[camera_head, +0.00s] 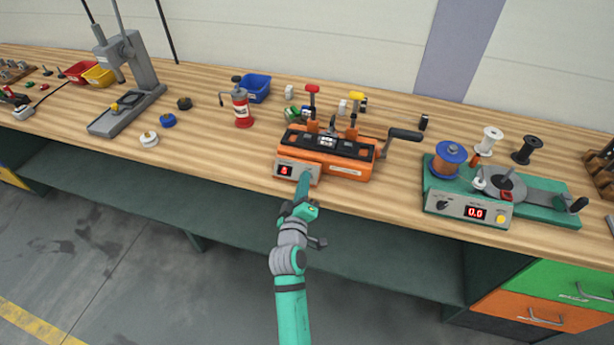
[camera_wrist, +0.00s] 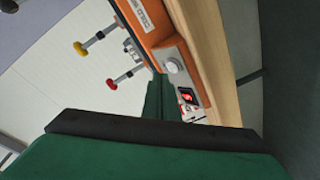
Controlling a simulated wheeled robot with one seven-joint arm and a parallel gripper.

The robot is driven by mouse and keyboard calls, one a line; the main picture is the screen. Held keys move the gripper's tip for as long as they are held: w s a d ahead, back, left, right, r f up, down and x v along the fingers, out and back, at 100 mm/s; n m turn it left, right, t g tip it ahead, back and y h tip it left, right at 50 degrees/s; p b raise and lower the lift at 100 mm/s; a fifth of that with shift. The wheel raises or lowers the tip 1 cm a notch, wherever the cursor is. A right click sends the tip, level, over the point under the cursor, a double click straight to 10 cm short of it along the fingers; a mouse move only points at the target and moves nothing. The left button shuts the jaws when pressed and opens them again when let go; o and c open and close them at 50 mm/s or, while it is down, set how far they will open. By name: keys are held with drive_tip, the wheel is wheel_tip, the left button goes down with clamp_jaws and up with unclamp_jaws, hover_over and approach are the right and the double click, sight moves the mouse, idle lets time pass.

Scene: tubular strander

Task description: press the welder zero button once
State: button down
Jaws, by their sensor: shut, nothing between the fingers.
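The welder (camera_head: 345,170) is an orange bench machine with a grey control box (camera_head: 284,171) on its front left and a red lit display (camera_head: 285,170). My gripper (camera_head: 304,178) is shut and empty, its tip up against the right part of that box and hiding it. In the wrist view the green fingers (camera_wrist: 161,92) reach toward the orange welder body (camera_wrist: 165,28). A round pale knob or button (camera_wrist: 174,66) and a red lit element (camera_wrist: 187,96) show beside them. I cannot tell which part is the zero button, nor whether the fingertips touch it.
The welder's red-topped lever (camera_head: 312,90), yellow-topped lever (camera_head: 356,98) and black crank (camera_head: 404,135) stick out above and to the right. A green-based machine (camera_head: 530,200) with a 0.0 display stands right. The bench front left of the welder is bare.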

drive_tip(key=shift+w+f, duration=0.1)
idle(0.7)
drive_tip(key=shift+w+d+f, duration=0.1)
drive_tip(key=shift+w+f, duration=0.1)
drive_tip(key=shift+w+d+f, duration=0.1)
drive_tip(key=shift+w+f, duration=0.15)
idle(0.9)
drive_tip(key=shift+s, duration=0.1)
idle(0.4)
drive_tip(key=shift+s+r, duration=0.45)
drive_tip(key=shift+r, duration=0.1)
drive_tip(key=shift+s+a, duration=0.1)
drive_tip(key=shift+a, duration=0.1)
drive_tip(key=shift+s+a+r, duration=0.3)
drive_tip(key=shift+s+r, duration=0.5)
drive_tip(key=shift+r, duration=0.1)
drive_tip(key=shift+s+a+r, duration=0.25)
drive_tip(key=shift+s+r, duration=0.55)
drive_tip(key=shift+r, duration=0.05)
drive_tip(key=shift+f, duration=0.1)
